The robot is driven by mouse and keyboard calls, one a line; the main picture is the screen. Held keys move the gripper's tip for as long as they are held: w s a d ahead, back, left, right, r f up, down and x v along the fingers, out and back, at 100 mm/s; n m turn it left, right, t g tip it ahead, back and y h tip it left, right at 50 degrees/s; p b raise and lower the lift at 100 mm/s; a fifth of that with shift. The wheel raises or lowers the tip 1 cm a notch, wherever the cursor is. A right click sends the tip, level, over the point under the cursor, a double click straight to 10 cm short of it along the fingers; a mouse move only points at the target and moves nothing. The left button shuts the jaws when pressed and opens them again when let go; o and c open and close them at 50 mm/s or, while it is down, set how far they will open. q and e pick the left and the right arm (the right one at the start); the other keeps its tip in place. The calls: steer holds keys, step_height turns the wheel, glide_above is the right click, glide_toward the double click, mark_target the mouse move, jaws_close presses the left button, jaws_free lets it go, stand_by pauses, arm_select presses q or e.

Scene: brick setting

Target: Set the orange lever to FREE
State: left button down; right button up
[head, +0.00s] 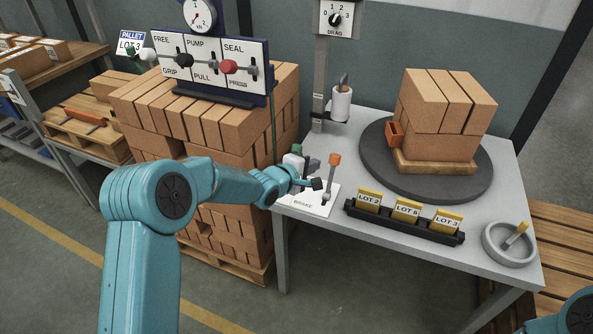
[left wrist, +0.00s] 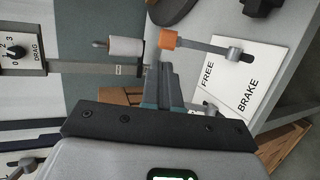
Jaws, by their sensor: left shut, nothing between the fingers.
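The orange lever (head: 334,160) has an orange knob on a grey rod. It stands on a white plate (head: 318,208) at the table's left corner. In the left wrist view the orange knob (left wrist: 172,39) lies just beyond my fingertips, and the plate (left wrist: 245,78) reads FREE and BRAKE. In the head view my arm hides the FREE word. My left gripper (head: 316,184) is shut and empty, close to the left of the lever rod and below the knob. I cannot tell whether it touches. My right gripper is out of view.
A round turntable (head: 376,175) with stacked bricks (head: 440,115) stands on the table (head: 508,190). A black rack (head: 405,224) of yellow lot cards is at the front edge, near a grey dish (head: 510,245). A brick pallet (head: 240,145) carries a panel (head: 215,65) on the left.

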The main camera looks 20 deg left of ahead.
arm_select(q)
steer(key=v, duration=0.5)
steer(key=shift+s+r, duration=0.15)
steer(key=shift+r, duration=0.25)
